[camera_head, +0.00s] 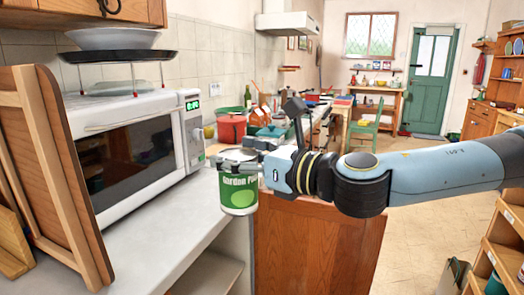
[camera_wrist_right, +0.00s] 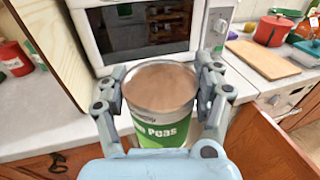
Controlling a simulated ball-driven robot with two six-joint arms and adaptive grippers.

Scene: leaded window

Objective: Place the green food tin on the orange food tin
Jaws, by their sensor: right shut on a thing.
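The green food tin (camera_head: 239,192), with a green and white "Garden Peas" label, is upright in my right gripper (camera_head: 243,160). It hangs in the air at the counter's front edge, right of the microwave. In the right wrist view the same tin (camera_wrist_right: 160,115) sits between the two fingers of the gripper (camera_wrist_right: 161,88), which press on its sides. A red-orange can (camera_wrist_right: 14,59) stands on the counter at the left edge of that view; I cannot tell whether it is the orange food tin. The head view shows no clear orange tin. My left gripper is not in view.
The white microwave (camera_head: 140,150) fills the counter's left side, with a rack and plates on top. A wooden board (camera_head: 52,165) leans before it. A red pot (camera_head: 231,129) stands farther back. Bare worktop (camera_head: 165,225) lies in front of the microwave. A chopping board (camera_wrist_right: 263,60) lies right.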

